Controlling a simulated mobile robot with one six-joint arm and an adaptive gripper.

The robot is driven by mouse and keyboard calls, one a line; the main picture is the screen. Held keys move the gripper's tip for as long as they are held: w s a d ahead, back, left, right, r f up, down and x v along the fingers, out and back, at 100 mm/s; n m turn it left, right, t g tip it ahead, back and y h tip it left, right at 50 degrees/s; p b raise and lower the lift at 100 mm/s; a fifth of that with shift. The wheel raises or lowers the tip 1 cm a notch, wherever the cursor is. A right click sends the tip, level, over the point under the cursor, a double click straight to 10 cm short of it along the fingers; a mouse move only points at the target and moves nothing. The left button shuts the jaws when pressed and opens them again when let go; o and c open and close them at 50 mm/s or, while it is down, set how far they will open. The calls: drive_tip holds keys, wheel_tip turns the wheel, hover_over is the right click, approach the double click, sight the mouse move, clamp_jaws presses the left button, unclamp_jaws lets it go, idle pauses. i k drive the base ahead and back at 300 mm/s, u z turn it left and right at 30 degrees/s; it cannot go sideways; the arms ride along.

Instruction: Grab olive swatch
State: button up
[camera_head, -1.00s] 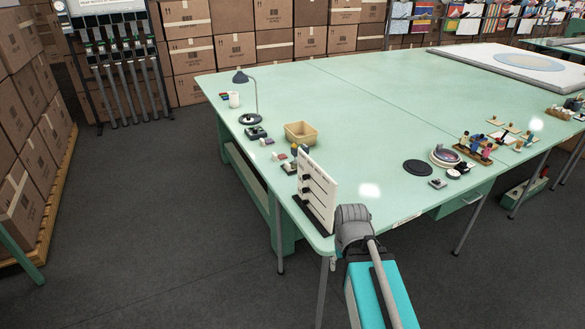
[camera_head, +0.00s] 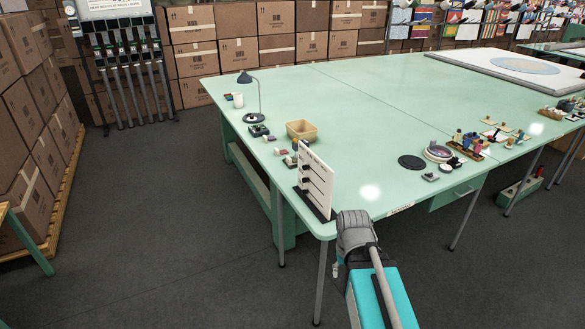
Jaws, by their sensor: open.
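I cannot pick out the olive swatch for certain. Several small coloured pieces (camera_head: 280,151) lie near the table's left edge, too small to tell apart, and some are partly hidden behind a white upright board (camera_head: 317,182). My arm shows at the bottom centre, with a grey joint just off the table's near corner. My gripper cannot be made out; the arm's own links hide that area.
The pale green table (camera_head: 340,95) is mostly clear in the middle. A tan bin (camera_head: 301,130), a desk lamp (camera_head: 259,98) and a black disc (camera_head: 411,162) stand on it. Cardboard boxes (camera_head: 278,17) line the back. Dark floor (camera_head: 150,220) is open at left.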

sight(290, 161)
drive_tip(key=k, duration=0.35)
drive_tip(key=u, duration=0.15)
drive_tip(key=i, duration=1.3)
drive_tip(key=u, duration=0.1)
